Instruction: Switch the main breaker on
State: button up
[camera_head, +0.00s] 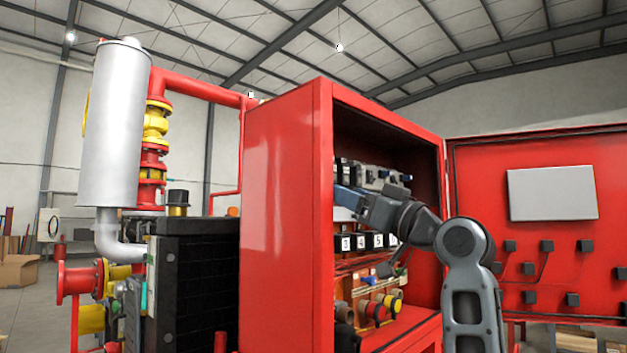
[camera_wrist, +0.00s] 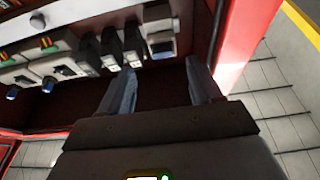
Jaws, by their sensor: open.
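The open red cabinet (camera_head: 284,190) holds an upper row of breakers (camera_head: 375,174), partly hidden by its side wall and my arm. In the wrist view, the row has black modules (camera_wrist: 110,47) and a pale grey module (camera_wrist: 159,45) at its right end. I cannot tell for certain which is the main breaker, or its lever position. My gripper (camera_wrist: 160,66) is open, with its fingers pointing at the pale module and nothing between them. Its fingertips look a little short of the module; contact cannot be told. In the head view the fingertips are hidden behind the cabinet wall.
Numbered blocks (camera_head: 362,241) and coloured round fittings (camera_head: 378,308) sit below the breakers. The cabinet door (camera_head: 540,250) stands open on the right. A black radiator unit (camera_head: 195,280) and a silver cylinder (camera_head: 115,125) stand left of the cabinet.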

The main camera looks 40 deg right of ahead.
jog(key=r+p+x, duration=0.1)
jog(key=p+x, duration=0.1)
jog(key=x, duration=0.6)
jog(key=shift+r, duration=0.15)
jog(key=shift+a, duration=0.1)
jog(key=c, duration=1)
jog(key=shift+c, duration=0.2)
